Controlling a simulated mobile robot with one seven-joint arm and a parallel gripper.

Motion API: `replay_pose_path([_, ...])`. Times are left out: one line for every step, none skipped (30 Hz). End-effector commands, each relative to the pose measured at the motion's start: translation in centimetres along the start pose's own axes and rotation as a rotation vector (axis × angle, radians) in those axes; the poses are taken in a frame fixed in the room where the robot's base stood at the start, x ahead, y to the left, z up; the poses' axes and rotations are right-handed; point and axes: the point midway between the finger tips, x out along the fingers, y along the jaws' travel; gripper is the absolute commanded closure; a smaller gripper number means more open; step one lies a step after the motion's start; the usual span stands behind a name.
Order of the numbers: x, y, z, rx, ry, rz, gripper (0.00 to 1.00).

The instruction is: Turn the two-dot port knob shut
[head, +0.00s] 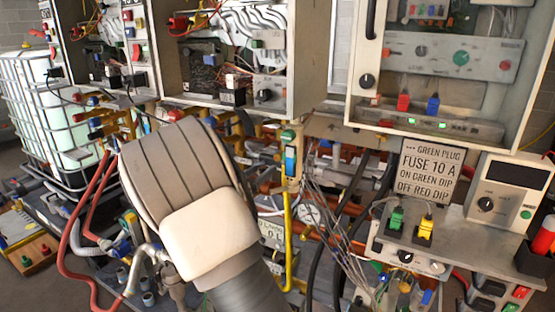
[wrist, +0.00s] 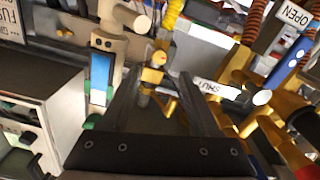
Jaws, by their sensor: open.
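In the wrist view, my open gripper (wrist: 160,72) reaches forward with its two dark fingers apart. A brass-yellow fitting (wrist: 152,76) shows between the fingertips; I cannot tell whether they touch it. Left of the fingers stands a beige block with two dark dots (wrist: 103,43), with a blue strip (wrist: 101,72) and a green end. A beige cylindrical piece (wrist: 131,17) sticks out beside the dots; I cannot tell for sure whether it is the port's knob. A white "SHUT" label (wrist: 212,87) lies right of the fingertips. In the head view my arm hides the gripper.
An "OPEN" label (wrist: 294,15) and a blue dotted plate (wrist: 289,62) are at right in the wrist view, near yellow pipes. In the head view, a yellow pipe (head: 288,235), hanging cables (head: 345,235) and open cabinets (head: 245,55) crowd the space around my arm.

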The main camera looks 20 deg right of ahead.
Motion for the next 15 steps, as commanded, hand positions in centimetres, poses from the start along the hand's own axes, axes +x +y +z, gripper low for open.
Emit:
replay_pose_path([1.3,0.1,0.1,-0.001,0.002,0.004,0.38])
replay_pose_path([2.0,0.1,0.1,0.0,0.001,0.004,0.38])
replay_pose_path([2.8,0.1,0.1,0.0,0.001,0.004,0.38])
replay_pose_path([3.5,0.1,0.1,0.0,0.001,0.003,0.38])
replay_pose_path([4.2,0.1,0.1,-0.001,0.001,0.003,0.38])
replay_pose_path([5.0,0.1,0.1,0.0,0.002,0.002,0.38])
replay_pose_path([5.6,0.1,0.1,0.0,0.0,0.002,0.38])
replay_pose_path([6.2,0.1,0.1,0.0,0.001,0.003,0.38])
replay_pose_path([6.9,0.1,0.1,0.0,0.001,0.002,0.38])
replay_pose_path([7.4,0.1,0.1,0.0,0.001,0.002,0.38])
replay_pose_path([7.8,0.1,0.1,0.0,0.001,0.002,0.38])
replay_pose_path([8.3,0.1,0.1,-0.001,0.001,0.001,0.38])
replay_pose_path([8.7,0.0,0.0,0.0,0.001,0.0,0.38])
replay_pose_path([9.0,0.0,0.0,-0.001,0.0,0.0,0.38])
replay_pose_path([9.4,0.1,0.0,0.0,0.001,0.001,0.38])
